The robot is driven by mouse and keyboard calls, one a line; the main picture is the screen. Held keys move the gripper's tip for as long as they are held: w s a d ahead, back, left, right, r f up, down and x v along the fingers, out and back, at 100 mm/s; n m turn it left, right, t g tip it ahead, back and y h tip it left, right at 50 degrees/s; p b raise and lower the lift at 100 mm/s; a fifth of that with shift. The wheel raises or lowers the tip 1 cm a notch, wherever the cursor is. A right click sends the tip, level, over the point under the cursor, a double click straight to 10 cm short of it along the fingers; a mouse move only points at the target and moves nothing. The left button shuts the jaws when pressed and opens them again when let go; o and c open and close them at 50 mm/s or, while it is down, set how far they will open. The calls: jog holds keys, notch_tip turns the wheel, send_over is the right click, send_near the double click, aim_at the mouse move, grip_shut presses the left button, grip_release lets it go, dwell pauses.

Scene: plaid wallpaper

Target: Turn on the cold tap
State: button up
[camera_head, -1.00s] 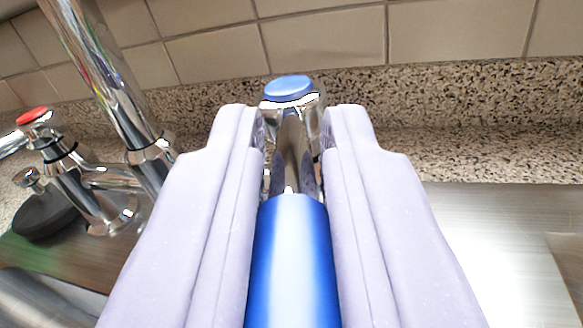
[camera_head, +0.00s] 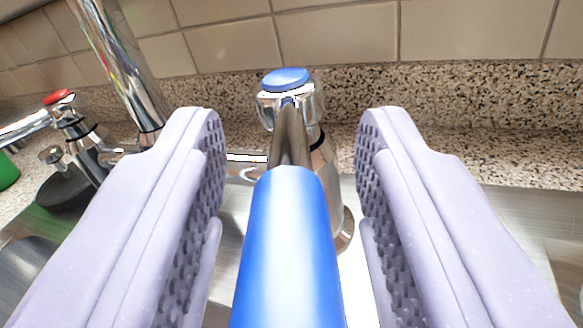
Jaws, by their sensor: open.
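The cold tap (camera_head: 288,95) has a chrome body with a blue cap and stands at the upper centre. Its lever runs toward the camera and ends in a thick blue handle (camera_head: 288,250). My gripper (camera_head: 290,125) is open, with one pale finger on each side of the lever and handle. Clear gaps show between both fingers and the handle. The left finger hides part of the tap's surroundings. The hot tap (camera_head: 62,105), with a red cap, stands at the far left.
A tall chrome spout (camera_head: 118,65) rises between the two taps. A speckled stone ledge (camera_head: 470,130) and a tiled wall (camera_head: 335,38) lie behind. The steel sink surface (camera_head: 530,215) is bare at the right. A dark round object (camera_head: 65,188) sits at the left.

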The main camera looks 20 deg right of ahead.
jog(key=p+v, duration=0.1)
jog(key=v, duration=0.6)
jog(key=shift+r, duration=0.15)
